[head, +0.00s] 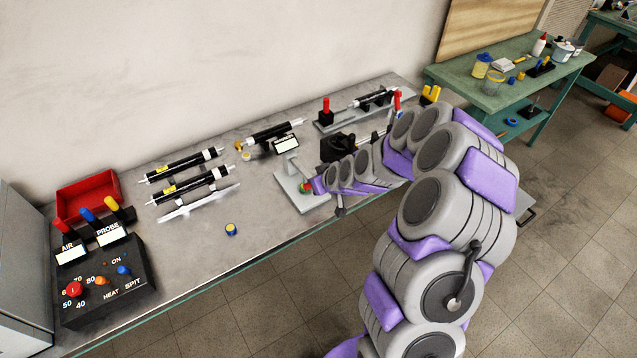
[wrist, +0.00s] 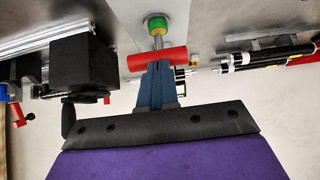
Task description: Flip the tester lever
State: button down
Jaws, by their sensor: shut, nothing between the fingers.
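A red crossbar lever (wrist: 140,59) shows in the wrist view, on a metal rod that runs to a green and yellow knob-like base (wrist: 157,22). The tips of my gripper (wrist: 157,67) are shut with nothing held and lie right at the bar's near side; I cannot tell whether they touch. In the head view my gripper (head: 318,186) is low over a small grey stand (head: 289,184) with an upright plate, at the bench's front edge. The red and green part (head: 306,187) there is largely hidden by my gripper.
A black block (head: 337,147) stands just behind my gripper. A grey fixture (head: 345,120) with red handles is at the back. Black cylinders (head: 180,165), a red bin (head: 87,193) and a control box (head: 102,280) lie left. Bench front between box and stand is mostly clear.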

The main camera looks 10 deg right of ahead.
jog(key=shift+s+f+b, duration=0.2)
jog(key=shift+f+b, duration=0.15)
jog(key=shift+f, duration=0.5)
jog(key=shift+d, duration=0.1)
jog(key=shift+r, duration=0.1)
jog(key=p+v, duration=0.2)
jog(key=v, duration=1.1)
jog(key=shift+p, duration=0.3)
jog(key=shift+s+d, duration=0.1)
